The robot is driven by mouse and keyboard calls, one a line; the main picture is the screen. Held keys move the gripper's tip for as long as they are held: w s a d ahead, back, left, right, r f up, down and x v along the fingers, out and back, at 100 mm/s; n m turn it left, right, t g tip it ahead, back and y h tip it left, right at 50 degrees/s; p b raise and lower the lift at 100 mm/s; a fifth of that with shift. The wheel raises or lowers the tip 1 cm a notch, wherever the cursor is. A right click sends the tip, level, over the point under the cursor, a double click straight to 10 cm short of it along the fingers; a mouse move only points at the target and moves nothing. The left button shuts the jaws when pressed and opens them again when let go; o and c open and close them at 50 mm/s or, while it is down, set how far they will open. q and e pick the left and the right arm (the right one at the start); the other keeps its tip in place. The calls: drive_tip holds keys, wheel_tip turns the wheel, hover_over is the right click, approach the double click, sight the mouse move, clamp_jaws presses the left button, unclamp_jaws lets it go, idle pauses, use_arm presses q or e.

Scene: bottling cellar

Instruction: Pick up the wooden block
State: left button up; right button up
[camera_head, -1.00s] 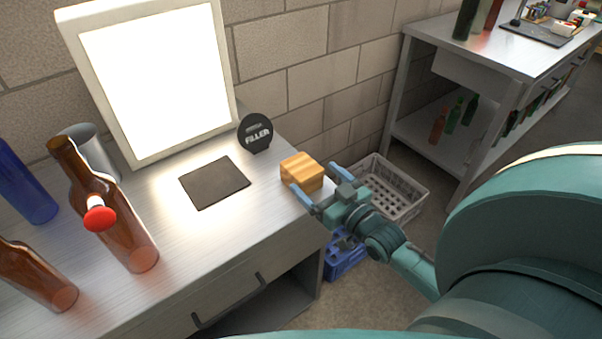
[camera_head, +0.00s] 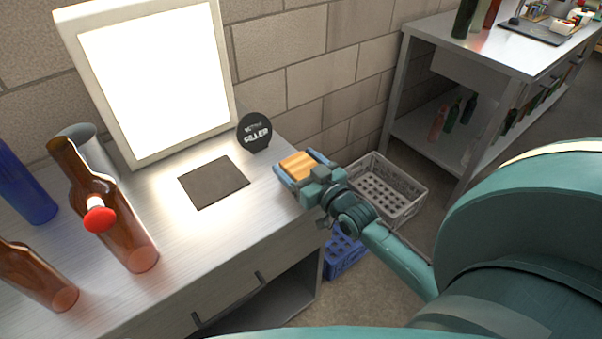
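The wooden block (camera_head: 297,163) is a small striped light-brown block at the right end of the metal workbench (camera_head: 225,228), near its edge. My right gripper (camera_head: 293,161) reaches in from the right and has one blue finger on each side of the block. The fingers are spread about as wide as before, and I cannot see whether they touch it. The gripper body hides the block's near face. My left gripper is not in view.
A round black filler sign (camera_head: 254,132), a dark mat (camera_head: 213,182) and a bright light panel (camera_head: 158,80) stand left of the block. Brown bottles (camera_head: 118,225) are further left. A grey crate (camera_head: 388,188) and a blue crate (camera_head: 345,255) are below on the floor.

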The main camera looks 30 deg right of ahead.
drive_tip(key=c, duration=0.9)
